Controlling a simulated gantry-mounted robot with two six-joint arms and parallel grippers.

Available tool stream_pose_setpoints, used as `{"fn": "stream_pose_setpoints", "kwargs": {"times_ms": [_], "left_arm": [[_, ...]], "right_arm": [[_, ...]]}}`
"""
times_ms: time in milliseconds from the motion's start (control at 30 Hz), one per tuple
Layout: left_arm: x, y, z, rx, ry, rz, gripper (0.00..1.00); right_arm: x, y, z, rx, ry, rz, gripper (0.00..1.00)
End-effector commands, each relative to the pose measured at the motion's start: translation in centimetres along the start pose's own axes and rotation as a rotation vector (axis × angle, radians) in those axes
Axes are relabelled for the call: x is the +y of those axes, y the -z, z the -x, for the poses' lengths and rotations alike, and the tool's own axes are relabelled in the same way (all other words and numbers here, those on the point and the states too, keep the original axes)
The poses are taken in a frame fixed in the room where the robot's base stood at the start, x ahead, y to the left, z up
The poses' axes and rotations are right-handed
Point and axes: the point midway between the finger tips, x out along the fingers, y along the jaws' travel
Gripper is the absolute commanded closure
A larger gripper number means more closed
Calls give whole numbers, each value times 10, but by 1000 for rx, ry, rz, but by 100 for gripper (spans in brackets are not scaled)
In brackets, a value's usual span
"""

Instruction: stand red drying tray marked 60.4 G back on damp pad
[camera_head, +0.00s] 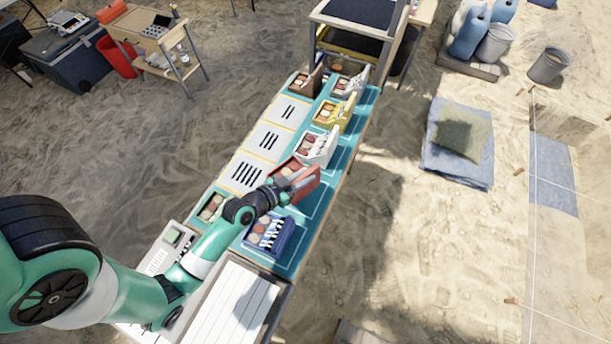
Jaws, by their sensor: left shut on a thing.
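The red drying tray (307,186) is near the middle of the view, over the teal top of the long bench. My left arm comes in from the lower left. Its left gripper (287,185) is shut on the red tray at its near side and hides part of it. I cannot tell whether the tray touches the bench or is held just above it. The tray's weight mark is too small to read. I cannot tell which patch of the teal surface (320,223) is the damp pad. My right gripper is not in view.
A blue tray (269,235) stands just nearer than the red one, and a white tray (318,146) just beyond. A yellow tray (334,112) is farther along, and a green tray (211,207) is left. White striped cards (247,175) line the bench's left side.

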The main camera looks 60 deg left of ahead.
Motion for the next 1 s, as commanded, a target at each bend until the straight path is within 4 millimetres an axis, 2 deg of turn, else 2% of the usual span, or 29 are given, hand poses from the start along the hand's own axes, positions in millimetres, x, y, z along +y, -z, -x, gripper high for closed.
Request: {"fn": "stream_pose_setpoints", "kwargs": {"times_ms": [33, 200, 367, 1000], "left_arm": [[0, -10, -5, 2, 0, -1, 100], [0, -32, -14, 2, 1, -1, 100], [0, -45, -19, 3, 1, -1, 100], [0, -50, -21, 3, 0, -1, 100]], "right_arm": [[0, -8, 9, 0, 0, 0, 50], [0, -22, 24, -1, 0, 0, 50], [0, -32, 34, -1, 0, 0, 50], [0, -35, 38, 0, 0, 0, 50]]}}
